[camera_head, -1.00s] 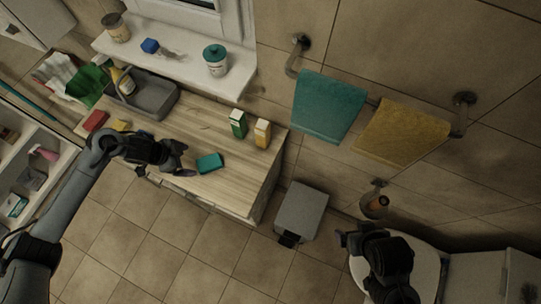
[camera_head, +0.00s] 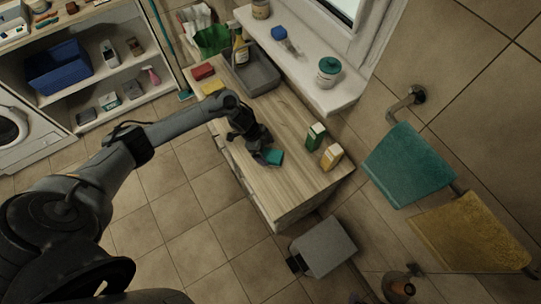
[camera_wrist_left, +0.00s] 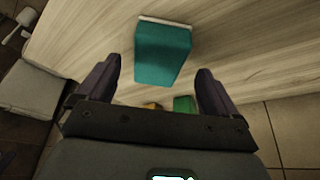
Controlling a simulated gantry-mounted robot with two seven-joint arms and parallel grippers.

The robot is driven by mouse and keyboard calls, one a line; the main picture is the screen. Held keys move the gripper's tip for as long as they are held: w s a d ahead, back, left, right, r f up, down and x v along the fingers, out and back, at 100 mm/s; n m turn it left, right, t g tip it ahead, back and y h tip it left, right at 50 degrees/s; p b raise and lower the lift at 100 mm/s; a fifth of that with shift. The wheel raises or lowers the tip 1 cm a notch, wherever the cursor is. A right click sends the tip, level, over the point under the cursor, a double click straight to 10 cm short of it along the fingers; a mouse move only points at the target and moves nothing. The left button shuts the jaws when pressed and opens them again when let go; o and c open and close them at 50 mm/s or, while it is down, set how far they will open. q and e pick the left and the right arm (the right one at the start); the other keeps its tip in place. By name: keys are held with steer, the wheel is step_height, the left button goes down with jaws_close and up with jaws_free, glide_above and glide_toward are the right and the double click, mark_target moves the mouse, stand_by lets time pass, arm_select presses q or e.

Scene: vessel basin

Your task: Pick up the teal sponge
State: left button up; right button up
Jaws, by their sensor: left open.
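The teal sponge (camera_head: 274,157) lies on the wooden countertop near its front edge. In the left wrist view the sponge (camera_wrist_left: 163,52) is a teal block with a pale strip along its far edge. My left gripper (camera_head: 262,151) is right beside the sponge in the head view, partly over the counter. In the wrist view my left gripper (camera_wrist_left: 158,68) is open, with one finger on either side of the sponge's near end and gaps on both sides. Nothing is held.
A green carton (camera_head: 315,136) and a yellow carton (camera_head: 331,156) stand right of the sponge. A red block (camera_head: 203,72), a yellow block (camera_head: 212,88) and a grey basin (camera_head: 262,75) are farther back. A grey bin (camera_head: 325,248) stands on the floor.

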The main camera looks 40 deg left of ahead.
mark_target(269, 155)
arm_select(q)
steer(key=shift+x, duration=1.7)
steer(key=shift+d, duration=0.1)
steer(key=shift+c, duration=0.4)
steer(key=shift+s, duration=0.1)
steer(key=c, duration=1)
steer(key=shift+r, duration=0.15)
steer(key=shift+c, duration=0.2)
